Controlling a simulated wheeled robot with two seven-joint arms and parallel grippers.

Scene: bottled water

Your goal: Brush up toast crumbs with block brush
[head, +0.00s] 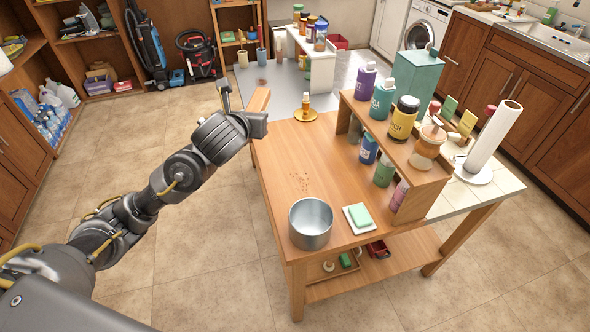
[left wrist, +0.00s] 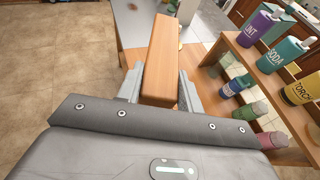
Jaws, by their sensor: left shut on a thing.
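The block brush (head: 260,99), a plain tan wooden block, is held in my left gripper (head: 257,112) at the left edge of the wooden table (head: 345,225). In the left wrist view the block (left wrist: 162,60) stands between the two fingers of my left gripper (left wrist: 160,90), which are shut on it. Its bristles are hidden. My right gripper is not in view.
A metal pot (head: 311,223) stands at the table's front left corner, beside a green sponge on a white dish (head: 358,217). A wooden shelf (head: 397,150) with several bottles takes up the right side. A small brass stand (head: 305,112) is at the back.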

